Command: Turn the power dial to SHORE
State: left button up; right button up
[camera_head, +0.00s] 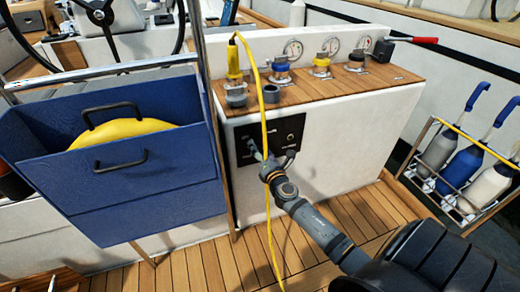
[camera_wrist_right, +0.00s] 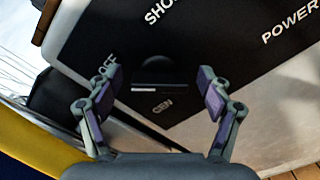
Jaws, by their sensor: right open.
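The black power panel (camera_head: 270,140) is set in the front of the white console. The right wrist view shows its white lettering: POWER, the start of SHORE, OFF and GEN. The dark power dial (camera_wrist_right: 160,72) is in the middle of that view, with a light bar at its lower edge, above GEN. I cannot tell clearly where it points. My right gripper (camera_wrist_right: 160,82) is open, with one finger on each side of the dial; contact is not clear. In the head view my right gripper (camera_head: 270,155) covers part of the panel. My left gripper is not in view.
A yellow cable (camera_head: 264,120) hangs down past the panel from a yellow plug (camera_head: 234,62). A blue locker (camera_head: 150,180) with yellow contents stands left. Valves with coloured collars stand on the wooden console top (camera_head: 340,85). A bottle rack (camera_head: 460,170) stands right.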

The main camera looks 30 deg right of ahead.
jog(key=shift+w, duration=0.25)
jog(key=c, duration=1.2)
